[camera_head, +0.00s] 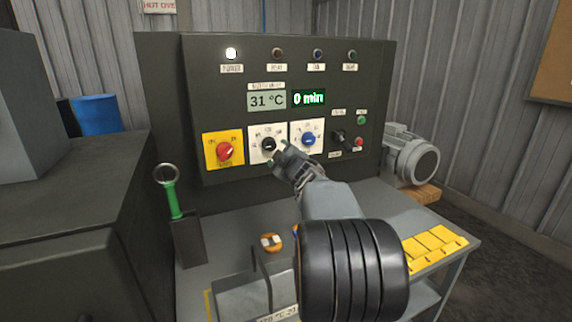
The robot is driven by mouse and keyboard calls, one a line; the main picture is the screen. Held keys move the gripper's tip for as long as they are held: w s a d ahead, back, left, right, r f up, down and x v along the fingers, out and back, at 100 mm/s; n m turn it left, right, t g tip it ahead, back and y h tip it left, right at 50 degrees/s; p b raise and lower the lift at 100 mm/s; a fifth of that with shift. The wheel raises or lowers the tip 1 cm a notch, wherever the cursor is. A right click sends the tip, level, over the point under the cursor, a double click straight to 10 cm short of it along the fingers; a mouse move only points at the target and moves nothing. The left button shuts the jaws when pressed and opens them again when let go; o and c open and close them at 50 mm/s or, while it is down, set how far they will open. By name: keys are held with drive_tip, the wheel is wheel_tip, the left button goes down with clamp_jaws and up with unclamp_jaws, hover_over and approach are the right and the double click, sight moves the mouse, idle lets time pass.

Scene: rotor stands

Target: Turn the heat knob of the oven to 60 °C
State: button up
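The oven control panel (215,90) stands upright in front of me. A black knob (268,144) sits on a white dial plate in the middle of the row and is likely the heat knob; its small lettering is too blurred to read. The temperature display (266,100) reads 31 °C. My gripper (280,150) is just right of the black knob, its fingertips apart and pointing at it. I cannot tell whether they touch it. Nothing shows held between them.
A red knob (224,151) on a yellow plate is to the left. A blue knob (309,139) is close above my gripper on the right. A black switch (341,139) is farther right. The timer display (309,98) reads 0 min. A green-handled tool (171,195) stands at left.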

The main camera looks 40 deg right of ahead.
drive_tip(key=shift+v, duration=2.55)
drive_tip(key=shift+a, duration=0.1)
